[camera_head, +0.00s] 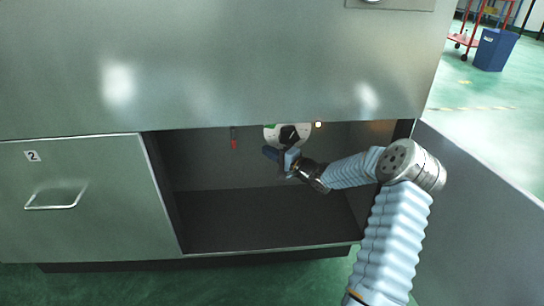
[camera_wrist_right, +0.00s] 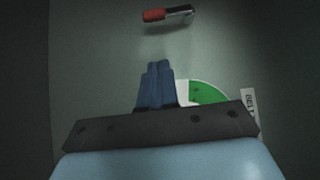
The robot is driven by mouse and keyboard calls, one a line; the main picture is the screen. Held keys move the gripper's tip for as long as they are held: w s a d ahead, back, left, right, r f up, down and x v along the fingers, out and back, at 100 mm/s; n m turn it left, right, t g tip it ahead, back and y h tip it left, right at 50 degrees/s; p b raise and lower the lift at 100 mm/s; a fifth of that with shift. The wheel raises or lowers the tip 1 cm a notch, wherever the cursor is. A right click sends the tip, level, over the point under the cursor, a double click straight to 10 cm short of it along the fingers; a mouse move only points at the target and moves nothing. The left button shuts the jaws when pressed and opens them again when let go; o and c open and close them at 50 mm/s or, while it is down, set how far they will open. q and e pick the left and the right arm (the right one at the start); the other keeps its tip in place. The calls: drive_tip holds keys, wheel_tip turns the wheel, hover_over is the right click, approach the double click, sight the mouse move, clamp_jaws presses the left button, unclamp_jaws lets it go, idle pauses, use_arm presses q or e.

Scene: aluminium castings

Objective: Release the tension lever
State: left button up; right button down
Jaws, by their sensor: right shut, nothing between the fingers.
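The tension lever (camera_head: 234,140) is a small lever with a red grip, on the back wall inside the open cabinet. In the head view it hangs down with its red end lowest. In the right wrist view the lever (camera_wrist_right: 167,14) lies across the top, red end to the left and metal end to the right. My right gripper (camera_head: 268,152) is inside the cabinet, to the right of the lever and apart from it. Its blue fingers (camera_wrist_right: 159,66) are shut together and empty. My left gripper is not in view.
A round white and green dial (camera_head: 271,131) is on the back wall behind my right gripper, partly hidden. A label (camera_wrist_right: 249,102) is beside it. The cabinet floor (camera_head: 260,215) is bare. The open door (camera_head: 475,220) stands at the right; a closed drawer (camera_head: 90,205) is at the left.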

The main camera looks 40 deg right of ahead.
sight(233, 136)
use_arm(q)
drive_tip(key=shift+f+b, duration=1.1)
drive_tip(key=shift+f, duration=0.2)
use_arm(e)
drive_tip(key=w+a, duration=0.4)
drive_tip(key=w, duration=0.3)
drive_tip(key=shift+w+a, duration=0.4)
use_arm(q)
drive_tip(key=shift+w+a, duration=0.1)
